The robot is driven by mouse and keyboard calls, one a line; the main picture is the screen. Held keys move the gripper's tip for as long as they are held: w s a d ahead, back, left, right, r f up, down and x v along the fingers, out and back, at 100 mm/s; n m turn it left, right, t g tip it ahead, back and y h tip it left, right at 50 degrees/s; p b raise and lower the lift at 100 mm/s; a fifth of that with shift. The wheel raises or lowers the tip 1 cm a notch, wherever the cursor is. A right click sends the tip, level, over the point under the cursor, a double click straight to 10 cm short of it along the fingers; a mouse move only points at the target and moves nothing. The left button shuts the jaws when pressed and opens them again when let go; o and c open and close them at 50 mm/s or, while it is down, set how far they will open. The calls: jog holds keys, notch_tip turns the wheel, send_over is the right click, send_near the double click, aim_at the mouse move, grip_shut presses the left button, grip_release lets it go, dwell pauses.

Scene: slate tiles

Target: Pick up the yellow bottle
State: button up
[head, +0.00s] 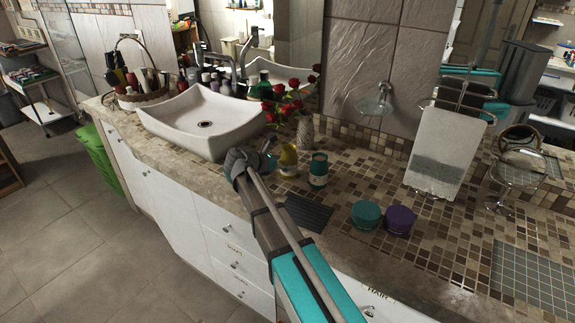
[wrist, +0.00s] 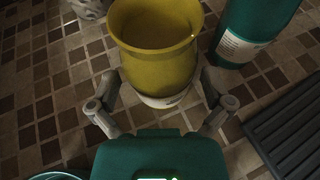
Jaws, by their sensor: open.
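The yellow bottle (head: 288,157) stands upright on the tiled counter, right of my gripper in the head view. In the wrist view the bottle (wrist: 155,62) shows a wide yellow rim on top and a pale base. My gripper (wrist: 162,84) is open, with one finger on each side of the bottle's lower part. I cannot tell whether either finger touches it. In the head view my gripper (head: 262,158) is low over the counter, close to the bottle's left side.
A teal labelled bottle (head: 318,170) stands close right of the yellow one. A dark ribbed mat (head: 307,213) lies in front. A patterned vase (head: 305,133) with red roses is behind, and a white sink (head: 204,122) is left. Teal (head: 366,214) and purple (head: 400,219) jars stand to the right.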

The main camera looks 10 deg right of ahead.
aim_at(289, 148)
jog(key=shift+x, duration=1)
jog(key=c, duration=1.1)
jog(key=shift+o, duration=0.2)
jog(key=shift+r, duration=0.1)
notch_tip(289, 148, up, 10)
jog(key=p, duration=0.9)
jog(key=shift+p, duration=0.3)
